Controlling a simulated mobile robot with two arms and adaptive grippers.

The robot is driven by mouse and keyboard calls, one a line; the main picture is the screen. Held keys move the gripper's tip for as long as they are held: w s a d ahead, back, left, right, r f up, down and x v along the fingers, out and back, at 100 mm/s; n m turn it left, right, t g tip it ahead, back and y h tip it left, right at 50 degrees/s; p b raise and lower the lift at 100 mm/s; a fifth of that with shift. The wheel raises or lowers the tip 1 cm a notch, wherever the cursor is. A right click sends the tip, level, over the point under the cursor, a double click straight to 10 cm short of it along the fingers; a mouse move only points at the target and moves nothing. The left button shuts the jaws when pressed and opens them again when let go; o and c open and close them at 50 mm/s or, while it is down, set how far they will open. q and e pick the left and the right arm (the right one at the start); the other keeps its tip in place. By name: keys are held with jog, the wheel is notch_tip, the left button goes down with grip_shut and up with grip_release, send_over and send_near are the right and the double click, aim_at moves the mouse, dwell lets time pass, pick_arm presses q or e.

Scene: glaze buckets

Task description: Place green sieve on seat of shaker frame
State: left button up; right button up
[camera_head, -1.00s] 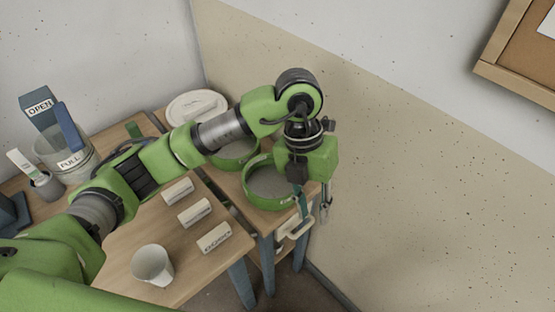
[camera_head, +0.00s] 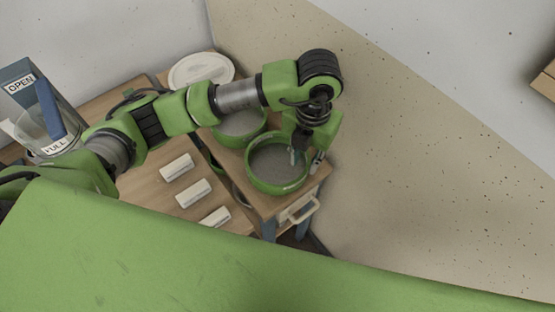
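A round green sieve (camera_head: 270,178) with a grey mesh floor is at the front right end of the narrow side table. A second green sieve (camera_head: 239,124) is just behind it, partly covered by my arm. My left gripper (camera_head: 306,161) points down at the right rim of the front sieve. One finger shows inside the rim and the other near its outer side. Whether the fingers touch the rim cannot be told. I cannot pick out the shaker frame or its seat. My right gripper is out of view.
A white round lid (camera_head: 201,70) lies at the back of the side table. White labelled blocks (camera_head: 193,193) line the larger table on the left. A clear bucket marked FULL (camera_head: 38,128) stands far left. The wall is close on the right.

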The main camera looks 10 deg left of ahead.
aim_at(303, 170)
pick_arm(q)
jog(key=shift+f, duration=0.65)
jog(key=shift+f+p, duration=0.35)
jog(key=shift+f, duration=0.05)
notch_tip(303, 170, down, 4)
jog(key=shift+f+p, duration=0.15)
jog(key=shift+p, duration=0.4)
grip_shut()
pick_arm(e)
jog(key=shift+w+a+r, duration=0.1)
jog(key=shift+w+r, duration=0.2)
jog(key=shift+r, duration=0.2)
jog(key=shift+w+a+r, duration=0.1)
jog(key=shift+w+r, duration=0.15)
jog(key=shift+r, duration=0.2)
